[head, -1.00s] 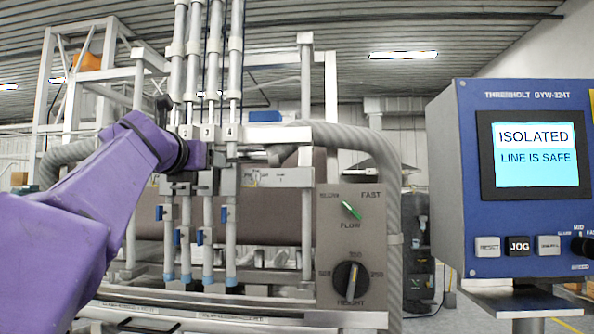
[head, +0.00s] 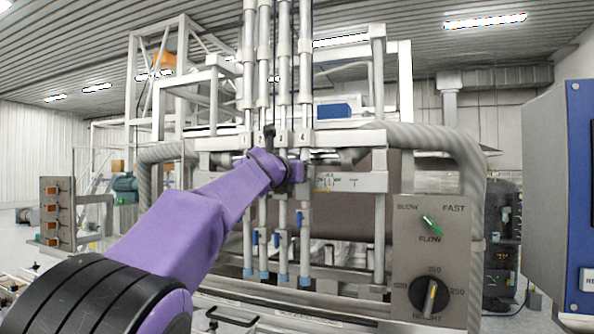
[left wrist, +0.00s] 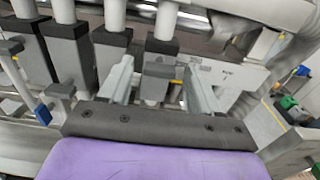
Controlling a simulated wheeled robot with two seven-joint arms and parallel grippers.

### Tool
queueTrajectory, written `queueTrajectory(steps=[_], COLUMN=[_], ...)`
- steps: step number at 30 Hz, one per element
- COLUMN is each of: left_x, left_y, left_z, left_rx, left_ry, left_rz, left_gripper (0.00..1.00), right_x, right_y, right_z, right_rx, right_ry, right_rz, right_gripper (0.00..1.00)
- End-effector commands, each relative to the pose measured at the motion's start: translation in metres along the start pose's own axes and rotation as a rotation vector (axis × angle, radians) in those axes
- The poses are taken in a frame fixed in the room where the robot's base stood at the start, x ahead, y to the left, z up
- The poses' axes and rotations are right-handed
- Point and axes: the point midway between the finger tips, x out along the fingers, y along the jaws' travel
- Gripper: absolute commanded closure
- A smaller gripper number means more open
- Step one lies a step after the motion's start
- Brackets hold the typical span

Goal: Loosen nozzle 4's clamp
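Nozzle 4 (head: 304,237) is the rightmost of the row of upright filler tubes in the head view. My left arm reaches in from the lower left, and its gripper is at the nozzle clamps; the arm's end partly hides them. In the left wrist view my left gripper (left wrist: 160,85) has its two pale fingers apart. A grey clamp part (left wrist: 163,72) with a small yellow mark, in line with the rightmost tube, shows between the fingers. I cannot tell whether either finger touches it. My right gripper is not in view.
Neighbouring nozzle blocks (left wrist: 110,50) stand close to the left of the fingers. A grey panel (head: 430,262) with a green flow pointer and a height knob is right of the nozzles. A blue cabinet (head: 572,130) stands at the far right. A thick ribbed hose (head: 440,140) curves above the panel.

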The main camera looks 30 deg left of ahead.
Motion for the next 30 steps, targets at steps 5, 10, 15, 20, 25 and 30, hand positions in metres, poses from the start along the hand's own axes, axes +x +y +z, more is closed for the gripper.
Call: queueTrajectory(steps=[5,10,15,20,25,30], left_x=[0.0,0.0,0.0,0.0,0.0,0.0], left_y=[0.0,0.0,0.0,0.0,0.0,0.0], left_z=[0.0,0.0,0.001,0.002,0.003,0.004], left_rx=[0.0,-0.003,-0.036,-0.116,-0.25,-0.41], left_ry=[0.001,0.001,0.001,0.0,0.0,0.0], left_rz=[0.0,0.0,0.001,0.001,0.001,0.002], left_gripper=[0.92,0.92,0.92,0.92,0.92,0.92], right_x=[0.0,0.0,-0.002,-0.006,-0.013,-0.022], right_y=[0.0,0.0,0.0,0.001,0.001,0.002], right_z=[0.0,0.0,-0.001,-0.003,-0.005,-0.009], right_rx=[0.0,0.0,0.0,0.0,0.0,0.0], right_ry=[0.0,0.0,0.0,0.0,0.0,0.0], right_rz=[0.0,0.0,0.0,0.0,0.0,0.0], right_gripper=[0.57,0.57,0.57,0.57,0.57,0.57])
